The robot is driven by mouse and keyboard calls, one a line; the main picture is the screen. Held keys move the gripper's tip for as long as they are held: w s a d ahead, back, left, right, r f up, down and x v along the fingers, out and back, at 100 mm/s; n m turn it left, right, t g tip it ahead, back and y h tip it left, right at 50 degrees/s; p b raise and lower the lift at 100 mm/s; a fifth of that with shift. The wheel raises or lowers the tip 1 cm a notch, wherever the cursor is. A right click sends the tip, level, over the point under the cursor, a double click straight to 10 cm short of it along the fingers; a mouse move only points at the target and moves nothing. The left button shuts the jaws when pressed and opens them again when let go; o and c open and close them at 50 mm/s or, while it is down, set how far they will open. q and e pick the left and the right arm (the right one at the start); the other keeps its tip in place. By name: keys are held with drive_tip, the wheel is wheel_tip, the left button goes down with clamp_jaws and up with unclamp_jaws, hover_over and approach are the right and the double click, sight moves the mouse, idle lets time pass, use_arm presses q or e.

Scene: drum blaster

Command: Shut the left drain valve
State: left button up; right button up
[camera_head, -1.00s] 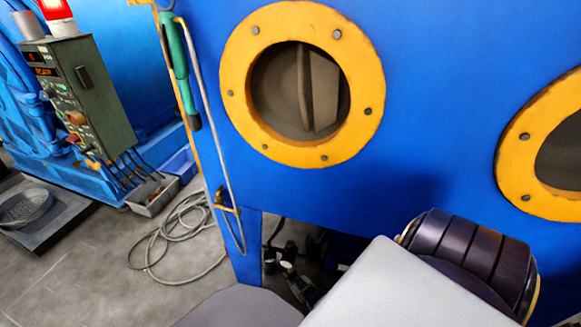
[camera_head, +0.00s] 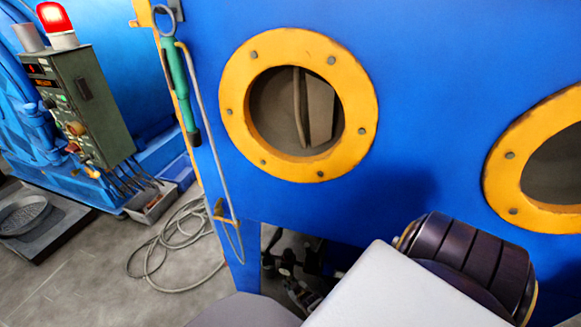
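I cannot make out the left drain valve; the space below the blue machine (camera_head: 420,130) is dark and partly hidden by my own arm. Black jointed parts in the gap under the panel, left of my white arm link, look like my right gripper (camera_head: 292,279). They are small and dark, so I cannot tell whether the fingers are open or shut, or whether they touch anything. My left gripper is not in view.
Two round yellow-rimmed windows, left (camera_head: 229,112) and right (camera_head: 503,172), are on the machine front. A green-handled tool (camera_head: 178,85) hangs at its left edge. A grey hose (camera_head: 150,262) lies coiled on the floor. A control box (camera_head: 85,105) with a red lamp (camera_head: 54,17) stands left.

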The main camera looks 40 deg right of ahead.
drive_tip(key=shift+o, duration=1)
drive_tip(key=shift+s+a+r, duration=0.1)
drive_tip(key=shift+s, duration=0.1)
drive_tip(key=v, duration=1.1)
drive_tip(key=shift+s+r, duration=0.2)
drive_tip(key=shift+r, duration=0.05)
idle(0.6)
